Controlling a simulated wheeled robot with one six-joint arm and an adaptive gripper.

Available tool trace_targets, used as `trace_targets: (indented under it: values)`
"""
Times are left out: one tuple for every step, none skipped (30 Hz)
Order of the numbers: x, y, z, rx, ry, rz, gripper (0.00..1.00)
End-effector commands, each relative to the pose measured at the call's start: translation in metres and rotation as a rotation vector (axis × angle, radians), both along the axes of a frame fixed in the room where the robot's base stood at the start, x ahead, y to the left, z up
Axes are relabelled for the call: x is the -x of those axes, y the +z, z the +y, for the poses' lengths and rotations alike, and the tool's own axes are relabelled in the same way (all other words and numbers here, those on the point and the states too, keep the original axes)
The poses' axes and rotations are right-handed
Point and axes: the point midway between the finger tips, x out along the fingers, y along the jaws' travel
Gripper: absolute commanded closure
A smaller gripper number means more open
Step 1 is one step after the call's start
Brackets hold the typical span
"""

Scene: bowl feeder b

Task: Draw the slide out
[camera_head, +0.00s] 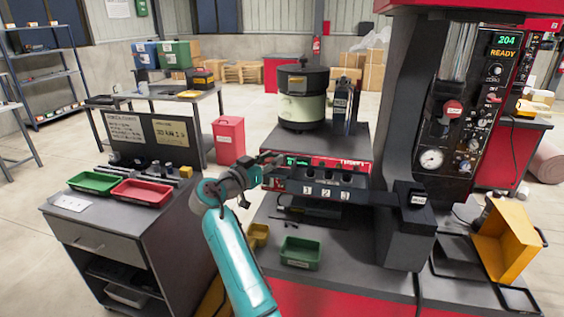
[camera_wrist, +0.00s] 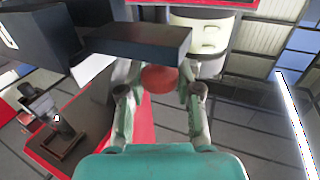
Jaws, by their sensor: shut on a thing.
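My gripper (camera_head: 268,163) is at the left end of the black unit (camera_head: 325,180) with sockets marked 1, 2 and 3. In the wrist view its two fingers (camera_wrist: 160,80) close around a round red knob (camera_wrist: 158,79), in front of a dark block (camera_wrist: 138,40). I take the knob to be the slide's handle. In the head view my gripper hides the knob, and I cannot tell how far the slide is out.
A feeder bowl (camera_head: 302,108) stands behind the unit. A green tray (camera_head: 300,253) and a yellow bin (camera_head: 258,235) lie in front. A side cabinet at left holds a green tray (camera_head: 95,182) and a red tray (camera_head: 142,192). A control panel (camera_head: 475,115) stands at right.

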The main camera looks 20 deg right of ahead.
Motion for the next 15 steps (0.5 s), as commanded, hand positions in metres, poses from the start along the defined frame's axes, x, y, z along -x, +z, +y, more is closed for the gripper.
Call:
trace_targets:
  values:
    - [-0.0016,0.0001,0.0028,0.000,0.003,0.000,1.00]
    - [-0.0022,0.0000,0.0035,0.000,0.003,0.000,1.00]
    - [-0.0026,0.0000,0.0042,0.000,0.003,0.000,1.00]
    - [-0.0029,0.0001,0.0047,0.000,0.004,0.000,1.00]
    - [-0.0031,0.0001,0.0051,-0.001,0.004,-0.001,1.00]
    - [-0.0034,0.0001,0.0054,-0.001,0.005,-0.001,1.00]
    - [-0.0035,0.0002,0.0056,-0.001,0.005,-0.001,1.00]
    - [-0.0035,0.0002,0.0057,-0.001,0.006,-0.001,1.00]
    - [-0.0036,0.0002,0.0060,-0.001,0.007,-0.001,1.00]
    - [-0.0038,0.0003,0.0061,-0.001,0.007,-0.001,1.00]
    - [-0.0039,0.0003,0.0063,-0.001,0.008,-0.001,1.00]
    - [-0.0039,0.0004,0.0066,-0.001,0.009,-0.001,1.00]
    - [-0.0040,0.0005,0.0066,0.000,0.009,-0.001,1.00]
    - [-0.0041,0.0005,0.0068,0.000,0.010,-0.002,0.64]
    - [-0.0042,0.0006,0.0069,-0.001,0.010,-0.002,0.54]
